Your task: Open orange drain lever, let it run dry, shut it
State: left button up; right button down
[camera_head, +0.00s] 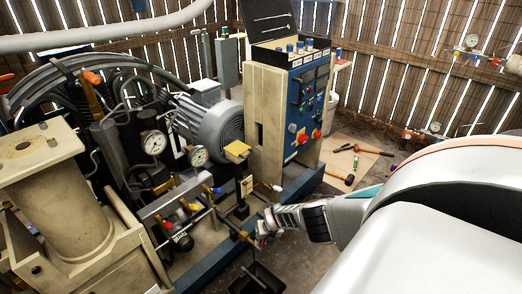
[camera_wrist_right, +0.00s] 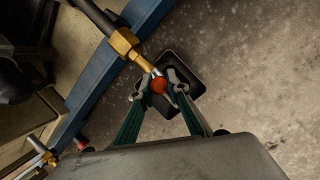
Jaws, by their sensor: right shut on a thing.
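The orange drain lever (camera_wrist_right: 159,85) shows as a rounded orange-red end in the right wrist view, at the tip of a brass drain valve (camera_wrist_right: 125,42). My right gripper (camera_wrist_right: 160,92) is shut on it, with one green-sided finger on each side. In the head view the right gripper (camera_head: 263,229) reaches in from the right to the end of the brass fitting (camera_head: 242,235). The fingers hide the lever there. I cannot tell whether the valve is open, and I make out no flowing water. My left gripper is not in view.
A black drain tray (camera_head: 244,284) lies on the floor below the valve. Behind stand the compressor's motor (camera_head: 215,120), gauges (camera_head: 153,142) and a control cabinet (camera_head: 285,100). A blue base rail (camera_head: 222,252) runs beside the valve. Tools, including a mallet (camera_head: 338,177), lie on a board at the back.

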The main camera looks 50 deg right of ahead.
jog(key=shift+s+f, duration=0.1)
jog(key=c, duration=1.9)
grip_release()
jog(key=shift+r, duration=0.2)
jog(key=shift+w+r, duration=0.1)
jog(key=shift+w, duration=0.1)
jog(key=shift+s+r, duration=0.1)
jog(key=shift+r, duration=0.15)
jog(key=s, duration=0.4)
jog(key=s+a, duration=0.1)
jog(key=s, duration=0.7)
jog(key=shift+s+a, duration=0.25)
jog(key=shift+a, duration=0.1)
